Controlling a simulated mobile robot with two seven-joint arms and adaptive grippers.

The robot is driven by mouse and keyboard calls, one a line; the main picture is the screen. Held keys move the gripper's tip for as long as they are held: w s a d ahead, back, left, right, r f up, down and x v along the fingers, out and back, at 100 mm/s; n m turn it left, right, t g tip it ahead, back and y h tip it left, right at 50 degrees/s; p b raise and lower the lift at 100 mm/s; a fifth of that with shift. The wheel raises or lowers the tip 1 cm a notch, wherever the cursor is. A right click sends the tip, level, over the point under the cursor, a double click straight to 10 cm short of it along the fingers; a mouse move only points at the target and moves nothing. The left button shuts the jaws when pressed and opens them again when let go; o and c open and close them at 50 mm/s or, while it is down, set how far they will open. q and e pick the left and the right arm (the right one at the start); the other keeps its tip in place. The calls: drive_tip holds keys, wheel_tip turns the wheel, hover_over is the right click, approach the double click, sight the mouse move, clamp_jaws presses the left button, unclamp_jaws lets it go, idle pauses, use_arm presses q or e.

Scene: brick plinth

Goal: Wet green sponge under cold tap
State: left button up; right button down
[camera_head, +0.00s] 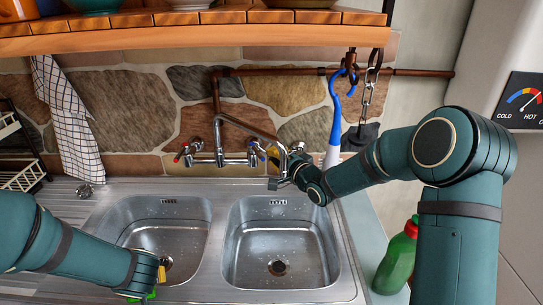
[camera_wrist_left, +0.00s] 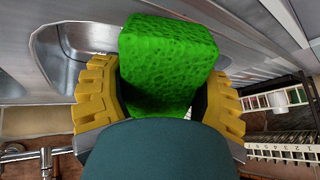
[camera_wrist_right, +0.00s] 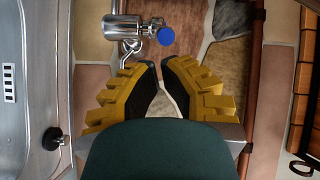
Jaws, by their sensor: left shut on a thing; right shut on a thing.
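A green sponge (camera_wrist_left: 170,50) is between the yellow fingers of my left gripper (camera_wrist_left: 160,95), which is shut on it. In the head view only a green sliver of the sponge (camera_head: 151,295) shows beside my left gripper (camera_head: 160,276), low over the front of the left basin. The cold tap with a blue cap (camera_wrist_right: 165,37) is right at the fingertips of my right gripper (camera_wrist_right: 160,66). That gripper's fingers are closed there; the exact contact is hard to see.
The left basin (camera_head: 160,225) and right basin (camera_head: 280,240) look empty. The red-capped tap (camera_head: 186,153) is at the left. A green bottle (camera_head: 397,260) stands right of the sink. A blue-handled brush (camera_head: 335,120) and chain hang behind. A wooden shelf (camera_head: 200,40) spans above.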

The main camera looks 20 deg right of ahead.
drive_tip(key=shift+a+f, duration=0.15)
drive_tip(key=shift+a, duration=0.1)
use_arm(q)
drive_tip(key=shift+f+b, duration=0.8)
use_arm(e)
drive_tip(key=shift+s+a, duration=0.35)
drive_tip(key=shift+a, duration=0.35)
use_arm(q)
drive_tip(key=shift+s+f, duration=0.1)
